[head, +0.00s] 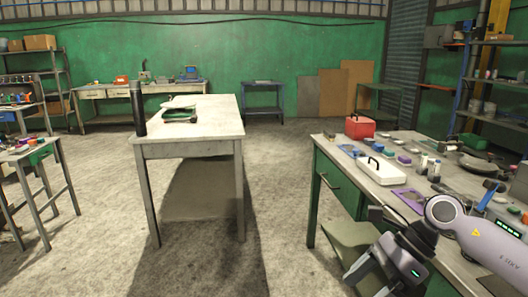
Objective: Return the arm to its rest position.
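My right arm (490,245) comes in from the lower right corner, grey with a dark wrist. The fingertips are close to the bottom edge of the picture. My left arm and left gripper are not in view.
The right workbench (328,150) holds a red box (359,127), a white case (381,171) and several small items. A long table (190,149) stands at centre left, with a dark upright cylinder (137,108) at its left edge. Bare floor (280,190) lies between them.

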